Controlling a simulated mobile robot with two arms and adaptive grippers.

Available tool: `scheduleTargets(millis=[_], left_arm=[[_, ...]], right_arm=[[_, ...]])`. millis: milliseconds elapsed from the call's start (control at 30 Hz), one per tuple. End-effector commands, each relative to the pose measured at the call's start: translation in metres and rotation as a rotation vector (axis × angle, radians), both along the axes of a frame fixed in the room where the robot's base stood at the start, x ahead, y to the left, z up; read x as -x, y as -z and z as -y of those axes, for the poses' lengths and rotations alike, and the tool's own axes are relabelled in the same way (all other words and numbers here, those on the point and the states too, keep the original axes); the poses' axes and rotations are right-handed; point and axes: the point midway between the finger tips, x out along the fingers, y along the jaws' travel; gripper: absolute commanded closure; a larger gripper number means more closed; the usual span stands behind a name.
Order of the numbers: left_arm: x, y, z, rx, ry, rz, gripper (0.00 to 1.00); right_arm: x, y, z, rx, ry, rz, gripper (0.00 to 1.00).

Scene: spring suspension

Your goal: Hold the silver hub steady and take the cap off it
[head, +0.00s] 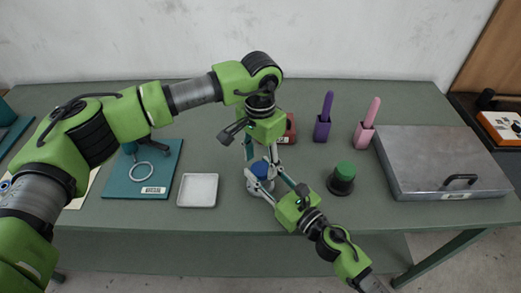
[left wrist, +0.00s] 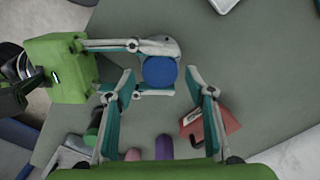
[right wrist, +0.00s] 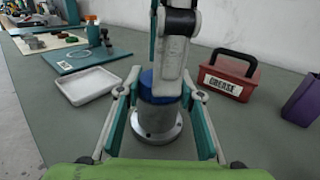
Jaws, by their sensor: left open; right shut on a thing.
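The silver hub (head: 255,191) stands upright on the table with its blue cap (head: 260,169) on top; the hub's wide base flange shows in the right wrist view (right wrist: 157,125). My right gripper (head: 263,184) comes in from the front right and is shut on the hub, a finger on each side. My left gripper (head: 262,160) points down from above, open, with its fingers on either side of the cap. Left-finger contact is not seen.
A white tray (head: 198,190) and a teal mat (head: 115,182) with a ring lie left. A red box (right wrist: 229,76) stands behind the hub. A green-topped black piece (head: 342,178), purple and pink holders and a large metal case (head: 430,150) stand right.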

Motion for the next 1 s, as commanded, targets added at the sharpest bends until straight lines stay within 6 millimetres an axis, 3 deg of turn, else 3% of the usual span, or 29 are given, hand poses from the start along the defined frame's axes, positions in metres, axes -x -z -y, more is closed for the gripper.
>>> scheduleTargets(millis=[200,500,667,733,767,800,1000], left_arm=[[0.0,0.02,0.0,0.0,0.001,0.0,0.51],[0.0,0.022,0.0,0.0,0.001,0.001,0.51],[0.0,0.022,0.0,0.0,0.001,0.001,0.9],[0.0,0.022,0.0,0.0,0.001,0.001,0.9],[0.0,0.022,0.0,0.0,0.001,0.001,0.57],[0.0,0.022,0.0,0.0,0.001,0.001,0.48],[0.0,0.022,0.0,0.0,0.001,0.001,0.48]], right_arm=[[0.001,0.003,0.0,0.002,0.0,-0.005,1.0],[0.001,0.003,0.0,0.002,0.0,-0.005,1.0],[0.001,0.003,0.0,0.002,0.0,-0.005,1.0],[0.001,0.003,0.0,0.002,0.0,-0.005,1.0],[0.001,0.003,0.0,0.002,0.0,-0.005,1.0],[0.001,0.003,0.0,0.002,0.0,-0.005,1.0],[0.001,0.003,0.0,0.002,0.0,-0.005,1.0]])
